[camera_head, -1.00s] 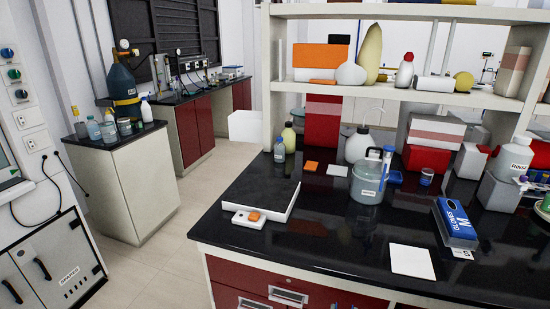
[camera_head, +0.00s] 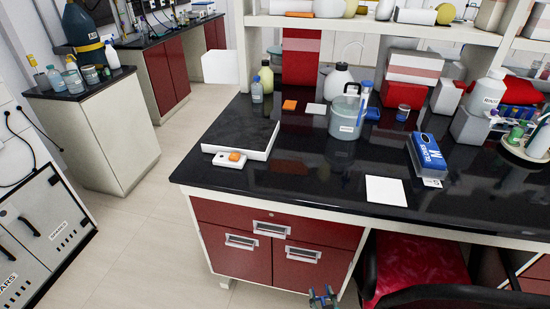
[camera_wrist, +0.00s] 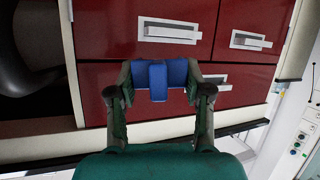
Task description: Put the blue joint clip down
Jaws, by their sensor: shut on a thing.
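In the wrist view my gripper (camera_wrist: 158,76) is shut on the blue joint clip (camera_wrist: 158,88), which sits between the two fingers. The clip is held in the air in front of the red drawer fronts (camera_wrist: 100,30). In the head view my gripper (camera_head: 322,297) shows small at the bottom edge, below the benchtop and in front of the cabinet. The clip is too small there to make out clearly.
The black benchtop (camera_head: 320,190) carries a white-edged slab (camera_head: 245,140), a small white device (camera_head: 229,160), a handled beaker (camera_head: 346,122), a blue box (camera_head: 428,155) and a white square (camera_head: 386,190). Bare benchtop lies between these. A red chair (camera_head: 425,265) stands at lower right.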

